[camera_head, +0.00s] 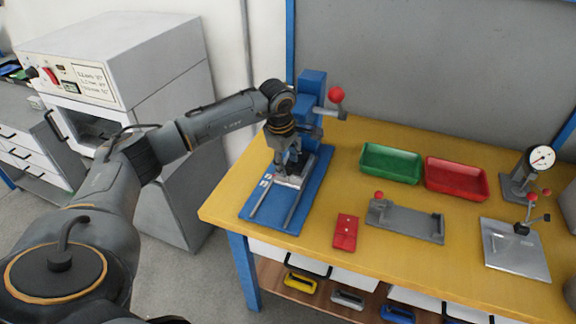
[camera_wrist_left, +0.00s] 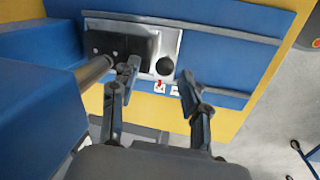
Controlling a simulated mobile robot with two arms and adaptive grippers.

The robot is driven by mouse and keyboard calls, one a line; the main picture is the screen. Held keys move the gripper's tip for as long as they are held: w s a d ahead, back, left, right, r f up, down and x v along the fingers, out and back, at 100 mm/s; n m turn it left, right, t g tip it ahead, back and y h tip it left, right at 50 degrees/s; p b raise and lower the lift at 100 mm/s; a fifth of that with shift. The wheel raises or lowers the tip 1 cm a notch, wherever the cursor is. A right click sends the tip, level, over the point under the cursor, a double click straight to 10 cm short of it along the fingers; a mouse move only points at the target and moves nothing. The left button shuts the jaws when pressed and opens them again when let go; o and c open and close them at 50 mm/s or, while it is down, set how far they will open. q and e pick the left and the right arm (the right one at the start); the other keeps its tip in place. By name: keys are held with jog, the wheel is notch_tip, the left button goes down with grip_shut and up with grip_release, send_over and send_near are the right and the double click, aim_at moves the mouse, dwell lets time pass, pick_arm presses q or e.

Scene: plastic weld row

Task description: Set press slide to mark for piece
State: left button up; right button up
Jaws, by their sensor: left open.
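The blue press (camera_head: 312,88) stands at the left end of the yellow table, with a red ball on its lever. Its metal slide (camera_head: 299,179) sits on two rails over the blue base plate (camera_head: 318,196). In the left wrist view the slide (camera_wrist_left: 171,45) is a silver plate carrying a black block and a dark round knob (camera_wrist_left: 165,66). Small white mark labels (camera_wrist_left: 174,91) and a red pointer lie by its edge, too small to read. My left gripper (camera_wrist_left: 160,77) is open, its fingers on either side of the knob; contact cannot be told. My right gripper is out of view.
A red block (camera_head: 345,232) and a grey fixture (camera_head: 405,221) lie right of the press. Green (camera_head: 391,164) and red (camera_head: 456,178) bins stand behind. A dial gauge (camera_head: 541,157) and a clamp plate (camera_head: 514,249) are at the right. A grey oven (camera_head: 125,75) stands left.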

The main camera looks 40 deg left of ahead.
pick_arm(q)
notch_tip(320, 180, up, 10)
jog(key=s, duration=0.2)
jog(key=shift+f, duration=0.15)
dwell(0.4)
